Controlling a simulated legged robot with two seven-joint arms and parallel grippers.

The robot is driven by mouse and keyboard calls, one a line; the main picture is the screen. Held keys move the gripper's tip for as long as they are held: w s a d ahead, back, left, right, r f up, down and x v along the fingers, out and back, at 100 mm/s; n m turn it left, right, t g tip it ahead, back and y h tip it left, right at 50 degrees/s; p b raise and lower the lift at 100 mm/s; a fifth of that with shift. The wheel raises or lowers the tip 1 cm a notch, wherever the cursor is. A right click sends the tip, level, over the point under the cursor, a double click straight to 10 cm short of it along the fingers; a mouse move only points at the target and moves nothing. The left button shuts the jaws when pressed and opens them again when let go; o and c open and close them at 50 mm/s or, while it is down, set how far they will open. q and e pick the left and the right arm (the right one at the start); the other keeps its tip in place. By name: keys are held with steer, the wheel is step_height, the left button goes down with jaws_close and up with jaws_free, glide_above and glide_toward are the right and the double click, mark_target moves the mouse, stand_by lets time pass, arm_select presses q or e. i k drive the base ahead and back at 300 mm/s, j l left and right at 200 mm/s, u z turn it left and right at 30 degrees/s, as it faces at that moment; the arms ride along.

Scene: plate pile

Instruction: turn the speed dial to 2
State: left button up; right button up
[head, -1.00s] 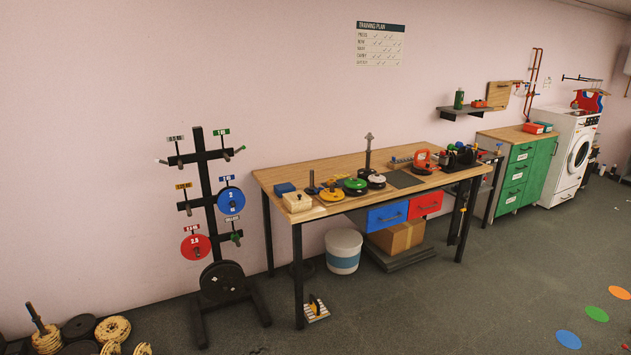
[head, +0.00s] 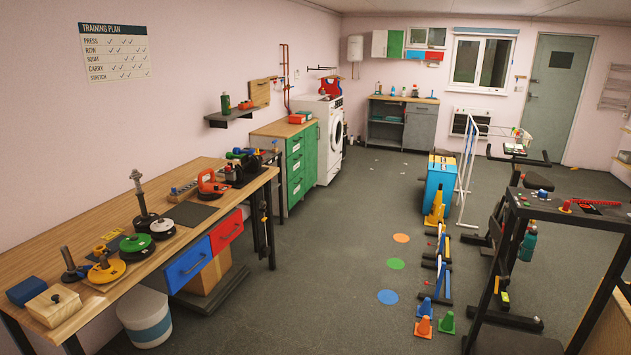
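I cannot make out a speed dial in the head view. A bench machine with a dark frame (head: 515,153) stands at the right, and its small top parts are too small to read. A white washing machine (head: 327,152) stands by the back left wall, with a control panel too small to read. Neither of my grippers is in view.
A wooden workbench (head: 140,190) with weight plates and tools runs along the left wall. A green cabinet (head: 302,165) stands beyond it. Cones and low hurdles (head: 437,265) line the floor at right centre. Grey floor (head: 330,250) between them is open.

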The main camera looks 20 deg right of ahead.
mark_target(542, 193)
steer(key=i+l+z, duration=0.2)
steer(key=i+z, duration=0.25)
steer(key=i, duration=0.35)
steer(key=i+z, duration=0.5)
steer(key=i, duration=0.25)
